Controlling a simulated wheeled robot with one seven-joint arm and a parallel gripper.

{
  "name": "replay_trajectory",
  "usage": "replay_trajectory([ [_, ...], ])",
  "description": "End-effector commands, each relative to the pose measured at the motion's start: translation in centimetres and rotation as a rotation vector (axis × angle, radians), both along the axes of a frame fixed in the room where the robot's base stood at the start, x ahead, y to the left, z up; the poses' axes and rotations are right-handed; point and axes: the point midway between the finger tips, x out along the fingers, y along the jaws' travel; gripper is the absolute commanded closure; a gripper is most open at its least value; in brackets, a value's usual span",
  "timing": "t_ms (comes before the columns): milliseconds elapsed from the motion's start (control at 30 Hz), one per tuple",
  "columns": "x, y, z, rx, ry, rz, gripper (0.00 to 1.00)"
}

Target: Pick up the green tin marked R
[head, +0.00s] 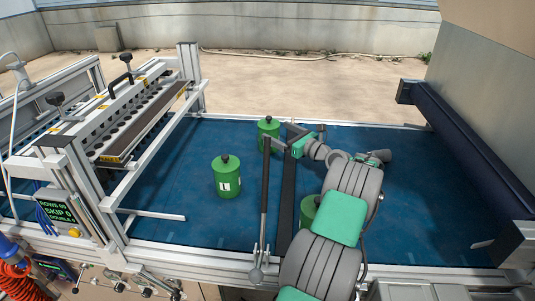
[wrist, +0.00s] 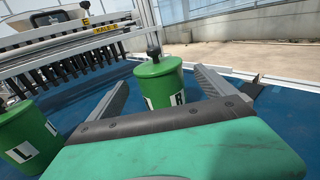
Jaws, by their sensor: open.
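The green tin marked R (wrist: 157,85) stands upright on the blue belt in the wrist view, with a black knob on its lid. It appears between the two grey fingers of my gripper (wrist: 160,77), with space on both sides. In the head view I take it to be the far tin (head: 268,135), at the open end of my gripper (head: 281,136); its letter is not readable there. My gripper is open and holds nothing. A green tin marked L (wrist: 27,142) stands to the left; it seems to be the nearer labelled tin (head: 226,177).
A third green tin (head: 308,210) is partly hidden behind my arm. The seeder frame (head: 125,115) with its nozzle row stands at the left. A dark post (head: 265,200) rises at the front edge. A dark beam (head: 465,145) runs along the right. Blue belt is bare at the right.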

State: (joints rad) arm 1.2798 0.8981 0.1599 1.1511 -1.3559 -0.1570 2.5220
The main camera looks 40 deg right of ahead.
Motion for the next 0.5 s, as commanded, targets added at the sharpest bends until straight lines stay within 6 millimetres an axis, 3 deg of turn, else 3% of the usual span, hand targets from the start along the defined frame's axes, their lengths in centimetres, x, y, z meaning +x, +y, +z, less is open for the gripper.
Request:
replay_trajectory([
  [33, 0.2, 0.2, -1.1, -0.002, -0.001, 0.003, 0.05],
  [167, 1.5, 0.5, -0.9, -0.004, 0.000, 0.009, 0.05],
  [500, 7.1, 0.5, -0.6, -0.004, -0.001, 0.011, 0.05],
])
